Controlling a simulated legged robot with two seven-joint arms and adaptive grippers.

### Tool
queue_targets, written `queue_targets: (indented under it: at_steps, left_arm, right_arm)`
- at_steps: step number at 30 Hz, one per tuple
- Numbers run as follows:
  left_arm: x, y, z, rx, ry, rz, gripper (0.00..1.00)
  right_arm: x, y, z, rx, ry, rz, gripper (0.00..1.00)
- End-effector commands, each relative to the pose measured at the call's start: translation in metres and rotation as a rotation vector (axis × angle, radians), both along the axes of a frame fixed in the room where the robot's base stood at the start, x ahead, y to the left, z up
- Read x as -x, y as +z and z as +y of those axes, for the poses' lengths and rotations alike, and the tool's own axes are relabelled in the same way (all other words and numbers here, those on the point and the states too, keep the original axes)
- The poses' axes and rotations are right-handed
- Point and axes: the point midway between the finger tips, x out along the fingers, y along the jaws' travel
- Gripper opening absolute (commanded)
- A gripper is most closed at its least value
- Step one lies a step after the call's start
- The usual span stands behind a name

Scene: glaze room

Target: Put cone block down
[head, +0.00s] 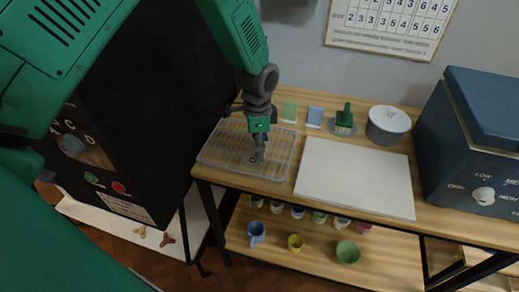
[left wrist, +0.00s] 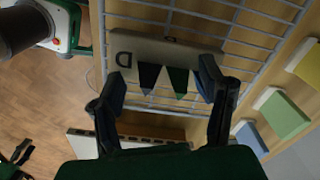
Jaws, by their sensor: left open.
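My left gripper (head: 259,152) points down over the wire rack (head: 222,158) on the wooden table. In the left wrist view the cone block (left wrist: 165,50) is a pale bar marked D, with several dark grey and green pointed cones along it. It appears to lie on the rack's wires (left wrist: 250,25). The left gripper's fingers (left wrist: 162,85) are apart, one towards each end of the block, and look open. In the head view the block is small and largely hidden by the gripper.
A white board (head: 355,180) lies right of the rack. A blue kiln (head: 470,140) is at right, a black cabinet (head: 150,80) at left. Cups (head: 256,233) fill the lower shelf.

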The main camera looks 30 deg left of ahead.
Motion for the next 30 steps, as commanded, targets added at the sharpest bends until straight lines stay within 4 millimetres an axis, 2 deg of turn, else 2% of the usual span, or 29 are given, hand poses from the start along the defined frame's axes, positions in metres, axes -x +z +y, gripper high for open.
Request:
queue_targets:
  at_steps: [3,4,6,9,10,24,26,30]
  left_arm:
    - [0.000,0.001,0.000,0.000,0.001,0.000,0.64]
    - [0.000,0.001,0.000,0.000,0.001,0.000,0.60]
    - [0.000,0.001,-0.001,-0.001,0.000,0.000,0.35]
    - [0.000,0.001,-0.001,-0.001,0.000,0.000,0.04]
    - [0.000,0.001,-0.001,-0.002,0.000,0.000,0.00]
    - [0.000,0.002,-0.001,-0.001,0.001,-0.001,0.00]
    - [-0.001,0.005,-0.001,-0.001,0.001,-0.002,0.00]
    - [-0.002,0.025,-0.001,-0.001,0.001,-0.006,0.00]
  right_arm:
    - [0.000,0.000,0.000,0.000,0.000,0.000,0.40]
    - [0.000,0.000,0.000,0.000,0.000,0.000,0.40]
    - [0.000,0.000,0.000,0.000,0.001,0.000,0.40]
    - [0.000,0.000,0.000,0.000,0.001,0.000,0.40]
    - [0.000,0.000,0.000,0.000,0.001,0.000,0.40]
    - [0.000,0.000,0.000,0.000,0.000,0.000,0.40]
    - [0.000,0.000,0.000,0.000,0.000,0.000,0.40]
    - [0.000,-0.002,0.000,0.000,0.000,0.000,0.40]
